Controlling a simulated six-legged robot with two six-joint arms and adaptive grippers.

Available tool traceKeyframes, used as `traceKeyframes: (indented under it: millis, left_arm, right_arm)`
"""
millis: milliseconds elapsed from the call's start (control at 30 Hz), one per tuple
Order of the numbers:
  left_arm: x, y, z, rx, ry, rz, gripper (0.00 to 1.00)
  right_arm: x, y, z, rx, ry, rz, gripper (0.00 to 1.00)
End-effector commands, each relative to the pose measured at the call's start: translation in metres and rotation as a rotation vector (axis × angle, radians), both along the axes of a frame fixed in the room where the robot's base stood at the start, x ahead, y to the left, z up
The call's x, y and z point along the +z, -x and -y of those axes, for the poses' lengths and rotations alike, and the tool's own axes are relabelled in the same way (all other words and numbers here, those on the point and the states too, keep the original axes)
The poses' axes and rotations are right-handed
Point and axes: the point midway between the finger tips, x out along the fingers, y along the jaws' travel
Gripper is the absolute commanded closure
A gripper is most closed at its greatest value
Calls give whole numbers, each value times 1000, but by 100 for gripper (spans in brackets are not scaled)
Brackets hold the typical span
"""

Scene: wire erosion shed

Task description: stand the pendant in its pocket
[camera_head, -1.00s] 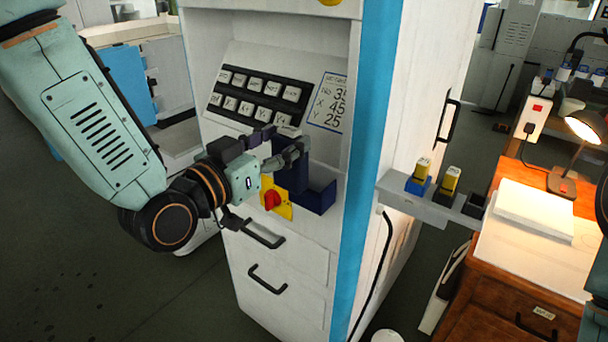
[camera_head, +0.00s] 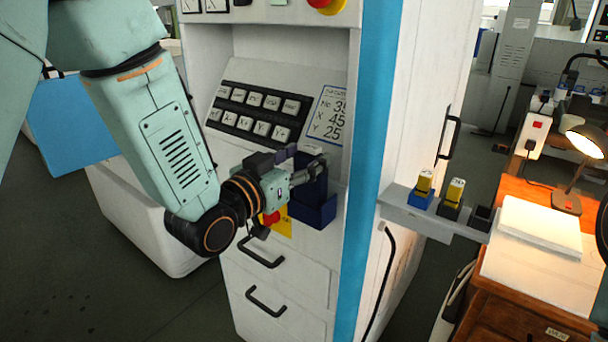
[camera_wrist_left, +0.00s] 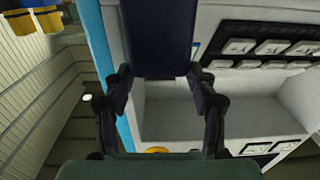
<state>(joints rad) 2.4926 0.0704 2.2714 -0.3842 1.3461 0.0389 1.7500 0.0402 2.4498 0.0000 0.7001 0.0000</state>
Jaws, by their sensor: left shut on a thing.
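The pendant (camera_head: 311,181) is a dark blue slab, held close to the front of the white machine. Its pocket (camera_head: 318,213) is a dark blue open holder on the machine front, below the keypad. My left gripper (camera_head: 303,163) is shut on the pendant, which looks upright over the pocket. I cannot tell whether its lower end is inside the pocket. In the left wrist view the pendant (camera_wrist_left: 157,38) is a dark slab between the fingers of my left gripper (camera_wrist_left: 159,88). My right gripper is not in view.
A keypad (camera_head: 258,112) is in the recess above. A yellow plate (camera_head: 285,224) with a red knob is beside the pocket, partly hidden by my left gripper. A grey shelf (camera_head: 430,224) with small holders sticks out at right, near a lamp-lit desk (camera_head: 507,272).

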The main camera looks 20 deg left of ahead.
Motion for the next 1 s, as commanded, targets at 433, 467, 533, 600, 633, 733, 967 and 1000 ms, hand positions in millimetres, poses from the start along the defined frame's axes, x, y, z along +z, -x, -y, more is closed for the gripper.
traceKeyframes:
  millis: [433, 467, 533, 600, 633, 733, 967, 1000]
  left_arm:
    - [-30, -4, 2, -1, -2, 2, 100]
    - [-30, -4, 2, -1, -1, 1, 100]
    - [-31, -4, 2, 0, -1, 1, 100]
    - [-33, -4, 1, 0, -1, 1, 100]
    - [-34, -4, 1, 0, -1, 1, 100]
    - [-35, -3, 2, 0, -2, -2, 39]
    - [-35, -3, 2, 0, -2, -2, 20]
    - [-35, -3, 2, 0, -2, -2, 20]
  right_arm:
    - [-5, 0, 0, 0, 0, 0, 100]
    - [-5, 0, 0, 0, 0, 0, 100]
    - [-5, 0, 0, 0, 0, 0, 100]
    - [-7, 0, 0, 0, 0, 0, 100]
    - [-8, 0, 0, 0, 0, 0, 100]
    - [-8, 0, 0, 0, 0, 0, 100]
    - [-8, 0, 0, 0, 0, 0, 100]
    - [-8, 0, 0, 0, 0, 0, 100]
